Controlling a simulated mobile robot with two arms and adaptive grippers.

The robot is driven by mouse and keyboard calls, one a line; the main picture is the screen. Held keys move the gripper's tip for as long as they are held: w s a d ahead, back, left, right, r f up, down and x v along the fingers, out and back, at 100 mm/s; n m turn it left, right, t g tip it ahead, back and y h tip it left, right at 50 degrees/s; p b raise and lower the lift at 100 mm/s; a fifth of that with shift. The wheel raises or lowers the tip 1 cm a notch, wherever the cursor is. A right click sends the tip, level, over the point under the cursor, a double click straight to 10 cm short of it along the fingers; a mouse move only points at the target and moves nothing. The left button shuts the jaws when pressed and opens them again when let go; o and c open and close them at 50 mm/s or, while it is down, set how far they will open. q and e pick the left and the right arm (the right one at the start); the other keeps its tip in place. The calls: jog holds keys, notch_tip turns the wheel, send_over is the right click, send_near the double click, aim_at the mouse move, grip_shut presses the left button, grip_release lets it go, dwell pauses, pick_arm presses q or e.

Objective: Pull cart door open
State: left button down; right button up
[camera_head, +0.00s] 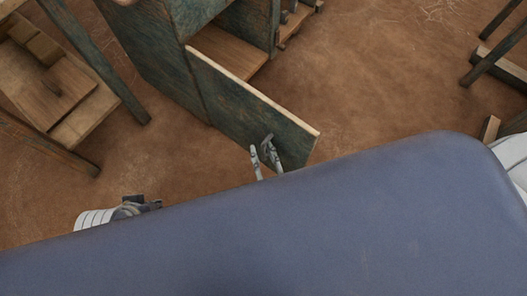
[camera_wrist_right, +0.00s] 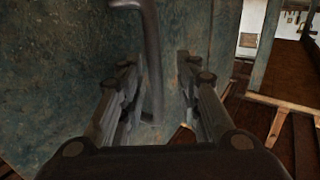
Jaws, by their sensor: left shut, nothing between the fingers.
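The cart (camera_head: 155,45) stands at the top of the head view. Its worn blue-green door (camera_head: 235,100) is swung outward, and a brown shelf inside shows behind it. My right gripper (camera_head: 268,155) is at the door's outer face near its free end. In the right wrist view the dark bar handle (camera_wrist_right: 152,60) runs down the door between my two parted fingers (camera_wrist_right: 158,85), with room on its right side. I cannot tell whether a finger touches it. My left gripper (camera_head: 148,205) is shut and empty, low over the floor at the left, away from the door.
A wooden frame with boards (camera_head: 60,95) stands at the left. Wooden legs and beams (camera_head: 490,65) stand at the upper right. The brown floor (camera_head: 390,80) is clear right of the door. My own blue-grey body fills the lower part of the head view.

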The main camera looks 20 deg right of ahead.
jog(key=s, duration=1.2)
jog(key=shift+d, duration=0.2)
jog(key=shift+f, duration=0.1)
